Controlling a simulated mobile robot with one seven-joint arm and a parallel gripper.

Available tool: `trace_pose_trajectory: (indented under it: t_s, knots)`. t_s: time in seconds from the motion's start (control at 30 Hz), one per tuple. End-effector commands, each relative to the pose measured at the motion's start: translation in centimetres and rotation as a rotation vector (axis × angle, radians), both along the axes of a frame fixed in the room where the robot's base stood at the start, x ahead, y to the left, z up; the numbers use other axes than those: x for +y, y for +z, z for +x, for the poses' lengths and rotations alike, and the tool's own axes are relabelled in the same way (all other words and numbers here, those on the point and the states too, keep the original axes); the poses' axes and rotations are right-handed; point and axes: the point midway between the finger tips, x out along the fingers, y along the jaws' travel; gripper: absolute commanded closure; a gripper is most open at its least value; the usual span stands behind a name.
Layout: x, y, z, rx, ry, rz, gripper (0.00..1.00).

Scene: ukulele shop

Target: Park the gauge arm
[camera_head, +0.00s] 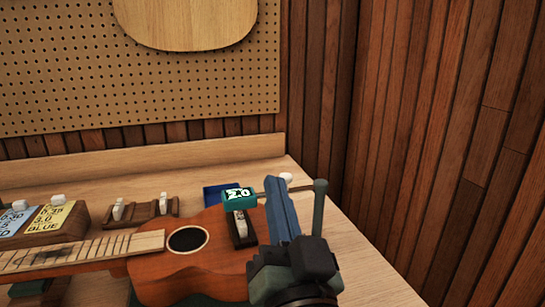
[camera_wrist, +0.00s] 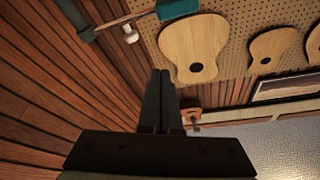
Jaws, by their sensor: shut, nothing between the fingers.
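The gauge arm is a thin rod (camera_head: 301,189) running left from a grey-green post (camera_head: 319,212) to a teal gauge head (camera_head: 239,199) with a white-and-dark readout. The head stands over the body of an orange-brown ukulele (camera_head: 190,262). A white knob (camera_head: 286,177) shows near the rod. My gripper (camera_head: 271,182) is shut and empty, crossing in front of the rod between head and post; I cannot tell whether it touches. In the wrist view the shut fingers (camera_wrist: 161,73) point up, with the teal head (camera_wrist: 177,8), rod (camera_wrist: 112,22) and knob (camera_wrist: 131,34) beyond them.
The ukulele lies on the wooden bench (camera_head: 365,275), a bridge-like dark block (camera_head: 241,229) on its body. A blue patch (camera_head: 212,194) lies behind it. Wooden holders (camera_head: 138,211) and labelled blocks (camera_head: 52,218) stand at left. Plank walls and pegboard (camera_head: 200,85) close off the back and right.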

Motion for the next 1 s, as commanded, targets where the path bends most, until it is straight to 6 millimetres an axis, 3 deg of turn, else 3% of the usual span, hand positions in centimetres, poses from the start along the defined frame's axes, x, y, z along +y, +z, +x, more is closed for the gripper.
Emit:
trace_pose_trajectory:
  t_s: [0.03,0.47,1.0]
  knots:
    - [-0.3,0.9,0.2,0.037,0.013,0.028,1.0]
    - [-1.6,-0.7,0.2,0.294,0.12,0.317,1.0]
    - [-2.8,-1.2,-4.1,0.555,0.18,0.758,1.0]
